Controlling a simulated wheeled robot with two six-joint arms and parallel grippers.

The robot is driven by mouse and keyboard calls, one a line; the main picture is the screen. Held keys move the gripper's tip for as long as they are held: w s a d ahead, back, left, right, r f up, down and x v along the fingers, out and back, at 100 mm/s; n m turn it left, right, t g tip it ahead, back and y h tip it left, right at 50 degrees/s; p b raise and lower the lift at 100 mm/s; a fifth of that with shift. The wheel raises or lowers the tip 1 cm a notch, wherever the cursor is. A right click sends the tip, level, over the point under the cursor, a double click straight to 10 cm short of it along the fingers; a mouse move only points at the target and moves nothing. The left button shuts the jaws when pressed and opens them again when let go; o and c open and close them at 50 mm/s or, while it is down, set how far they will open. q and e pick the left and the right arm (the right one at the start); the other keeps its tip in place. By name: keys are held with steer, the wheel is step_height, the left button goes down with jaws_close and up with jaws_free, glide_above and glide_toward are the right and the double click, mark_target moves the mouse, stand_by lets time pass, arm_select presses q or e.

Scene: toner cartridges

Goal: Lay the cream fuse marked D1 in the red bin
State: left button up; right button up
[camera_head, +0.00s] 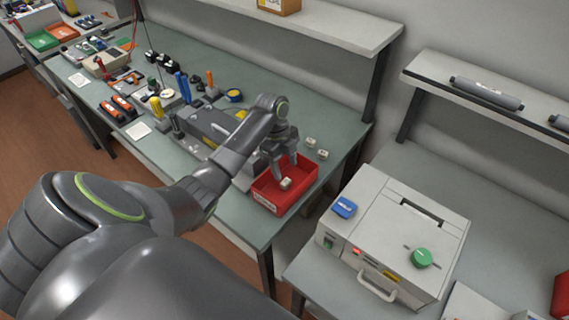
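The red bin (299,195) stands at the front right corner of the green-grey workbench. A small cream fuse (286,184) shows inside the bin, just under my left gripper. Its marking is too small to read. My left gripper (286,171) points down into the bin, with its two fingers apart and the fuse just below the fingertips. Two more cream fuses (310,142) (323,154) lie on the bench behind the bin; their markings cannot be read either. My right gripper is not in view.
A grey case (208,126) sits left of the bin, partly behind my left arm. Screwdrivers, a blue-and-yellow tape roll (235,95) and orange-black parts (117,107) lie further left. A grey machine (396,240) with a green knob stands on the right-hand table. A shelf runs above the bench's back.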

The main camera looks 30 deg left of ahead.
arm_select(q)
steer(key=a+r+p, duration=0.3)
steer(key=r+p, duration=0.4)
steer(key=r, duration=1)
steer(key=shift+a, duration=0.2)
steer(key=shift+w, duration=0.1)
